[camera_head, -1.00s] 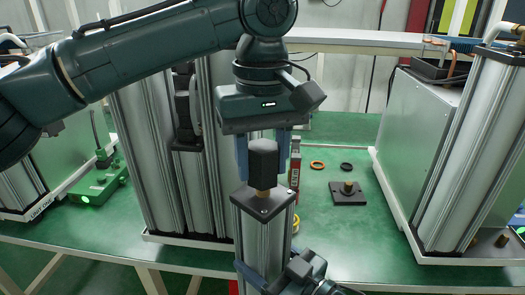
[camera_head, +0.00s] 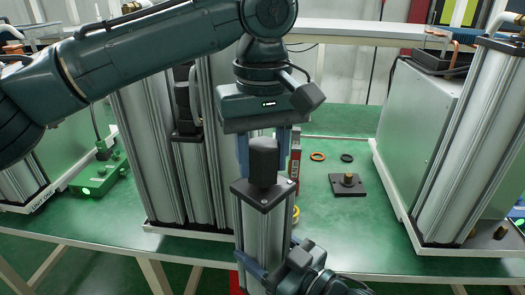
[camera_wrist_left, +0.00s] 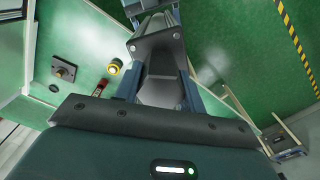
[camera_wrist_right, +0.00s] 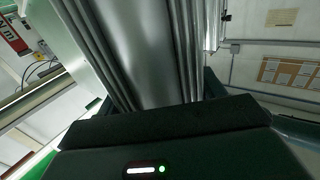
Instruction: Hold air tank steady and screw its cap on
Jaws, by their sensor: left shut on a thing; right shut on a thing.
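The air tank (camera_head: 264,232) is a silver ribbed column with a dark square top plate, upright in front of the bench. My right gripper (camera_head: 262,268) is shut around its lower body; the right wrist view shows the tank wall (camera_wrist_right: 155,50) filling the space between the fingers. The cap (camera_head: 263,155) is a dark block over the middle of the top plate. My left gripper (camera_head: 262,140) comes from above and is shut on the cap, also seen in the left wrist view (camera_wrist_left: 158,92). No brass neck shows between cap and plate now. Whether the threads are fully seated cannot be told.
On the green bench (camera_head: 330,235) behind stand silver columns at left (camera_head: 200,185) and right (camera_head: 455,160). A square plate with a brass fitting (camera_head: 348,185), an orange ring (camera_head: 317,157) and a black ring (camera_head: 347,158) lie right of the tank.

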